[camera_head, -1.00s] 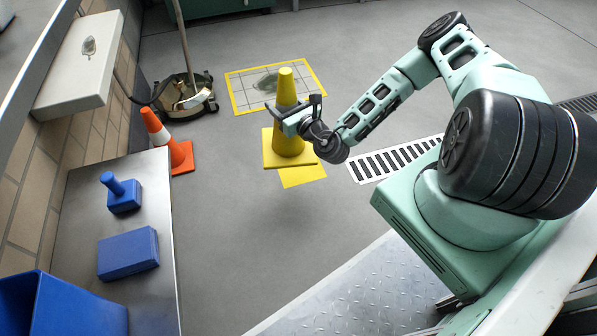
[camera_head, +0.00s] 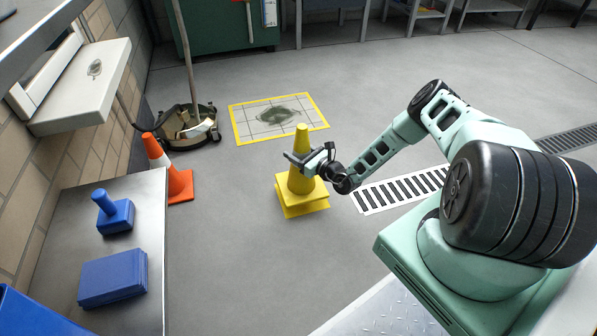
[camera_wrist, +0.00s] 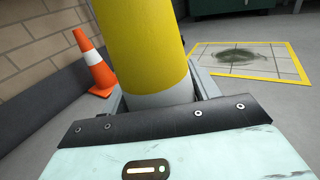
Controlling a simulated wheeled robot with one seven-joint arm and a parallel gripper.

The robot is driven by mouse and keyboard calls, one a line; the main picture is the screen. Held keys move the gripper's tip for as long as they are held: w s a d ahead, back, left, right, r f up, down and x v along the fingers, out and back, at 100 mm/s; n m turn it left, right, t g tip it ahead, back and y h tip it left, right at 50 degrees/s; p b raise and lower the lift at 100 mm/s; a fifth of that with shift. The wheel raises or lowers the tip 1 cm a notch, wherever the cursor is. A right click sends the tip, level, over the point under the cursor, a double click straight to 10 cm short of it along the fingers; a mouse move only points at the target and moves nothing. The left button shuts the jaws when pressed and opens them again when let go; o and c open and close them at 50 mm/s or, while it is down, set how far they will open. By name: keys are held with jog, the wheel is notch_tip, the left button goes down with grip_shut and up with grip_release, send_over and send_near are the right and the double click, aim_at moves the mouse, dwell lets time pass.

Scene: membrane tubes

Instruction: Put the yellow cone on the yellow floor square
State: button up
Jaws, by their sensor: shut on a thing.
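The yellow cone (camera_head: 301,180) is upright in the head view, with my gripper (camera_head: 305,156) shut around its upper body. In the wrist view the cone (camera_wrist: 140,45) fills the space between the fingers, with a pale grey band at its lower visible part. The yellow floor square (camera_head: 304,211) shows as a strip just below the front edges of the cone's square base. The base covers most of the square and looks nearly lined up with it. I cannot tell surely whether the base touches the floor or hangs slightly above it.
An orange cone (camera_head: 178,185) stands left, by a steel table (camera_head: 75,240) with blue blocks. A yellow-bordered floor panel (camera_head: 240,122) with a dark stain lies behind the yellow cone. A slotted floor grate (camera_head: 400,189) lies right. The floor in front is clear.

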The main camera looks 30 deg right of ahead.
notch_tip(320, 180, down, 5)
jog(key=shift+r+b, duration=0.1)
jog(key=shift+b, duration=1.15)
jog(key=o, duration=1.7)
jog(key=shift+f, duration=0.25)
jog(key=p+v, duration=0.5)
jog(key=v, duration=0.7)
jog(key=shift+r, duration=0.15)
